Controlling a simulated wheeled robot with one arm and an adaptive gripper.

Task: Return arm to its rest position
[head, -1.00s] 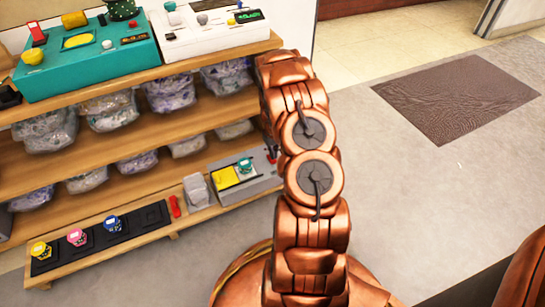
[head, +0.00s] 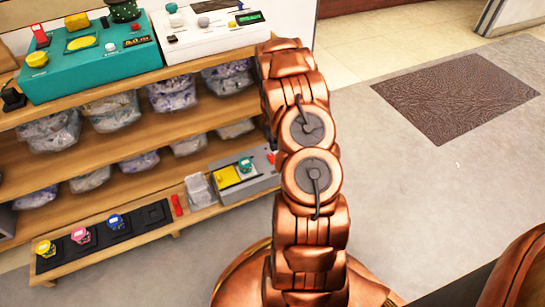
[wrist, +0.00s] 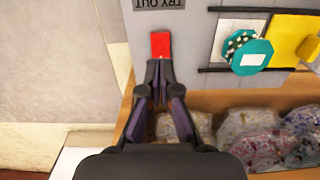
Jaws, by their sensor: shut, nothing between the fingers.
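My copper arm (head: 310,175) reaches up the middle of the head view, over the right end of the wooden shelf. Its end is hidden there behind the arm. In the wrist view my gripper (wrist: 160,75) is shut, with its fingertips together and nothing between them. A red piece (wrist: 160,45) on a grey panel (wrist: 190,30) shows just beyond the fingertips; I cannot tell whether they touch it. A teal round item (wrist: 248,53) and a yellow pad (wrist: 283,38) lie right of the gripper.
The wooden shelf (head: 120,140) holds bagged items on its middle levels. A teal box (head: 90,62) and a white box (head: 208,30) stand on top. Open floor with a dark mat (head: 455,97) lies right.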

